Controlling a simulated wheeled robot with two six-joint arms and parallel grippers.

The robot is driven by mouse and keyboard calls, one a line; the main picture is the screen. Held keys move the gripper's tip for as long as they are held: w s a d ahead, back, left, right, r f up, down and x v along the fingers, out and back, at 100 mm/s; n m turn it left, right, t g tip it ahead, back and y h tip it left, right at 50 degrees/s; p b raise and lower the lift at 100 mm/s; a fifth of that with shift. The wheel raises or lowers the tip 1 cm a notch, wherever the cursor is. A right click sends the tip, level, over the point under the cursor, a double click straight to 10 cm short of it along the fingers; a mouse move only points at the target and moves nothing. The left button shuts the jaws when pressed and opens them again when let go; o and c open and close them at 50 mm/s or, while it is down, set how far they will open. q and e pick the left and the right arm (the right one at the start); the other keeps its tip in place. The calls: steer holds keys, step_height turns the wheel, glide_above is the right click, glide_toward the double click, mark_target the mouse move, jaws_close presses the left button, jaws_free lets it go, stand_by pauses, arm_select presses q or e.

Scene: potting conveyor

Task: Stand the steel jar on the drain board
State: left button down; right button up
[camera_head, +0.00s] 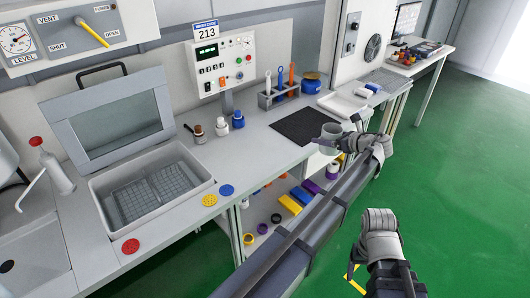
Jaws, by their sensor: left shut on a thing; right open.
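The steel jar (331,130) is a small grey cylinder, upright, held at the front edge of the bench beside a dark mat. My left gripper (335,141) is shut on it, and the fingers partly cover its lower part. Whether the jar touches the mat or bench is not clear. A flat grey ribbed panel (386,79), which looks like the drain board, lies farther back on the right-hand bench. My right gripper (353,279), with yellow fingertips, is open and empty over the green floor at the lower right.
The dark mat (304,125) is bare. A white tray (342,103) and a rack with coloured-handled tools (279,93) stand behind it. An open-lidded basin (150,190) is at left. Shelves below hold coloured items. Small bottles (222,127) stand under the control panel.

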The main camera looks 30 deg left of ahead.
steer(key=o, duration=0.4)
step_height(320, 180, up, 3)
steer(key=p, duration=0.2)
steer(key=shift+a+r+p, duration=0.1)
steer(key=shift+p, duration=0.25)
arm_select(q)
steer(key=s+a+r+t+p, duration=0.1)
steer(key=s+a+r, duration=0.15)
steer(key=a, duration=0.65)
steer(key=s+a+r+m+p, duration=0.15)
steer(key=s+a, duration=0.25)
steer(key=a, duration=0.5)
steer(key=s+a+r+t, duration=0.15)
steer(key=s+a, duration=0.25)
steer(key=a, duration=0.5)
steer(key=shift+g+h, duration=0.4)
steer(key=shift+g, duration=0.15)
steer(key=f+b, duration=0.9)
steer(key=b, duration=0.1)
steer(key=shift+w+f, duration=0.2)
steer(key=shift+f, duration=0.15)
steer(key=shift+r, duration=0.1)
arm_select(e)
step_height(320, 180, down, 7)
arm_select(q)
jaws_free()
arm_select(e)
steer(key=shift+f, duration=0.25)
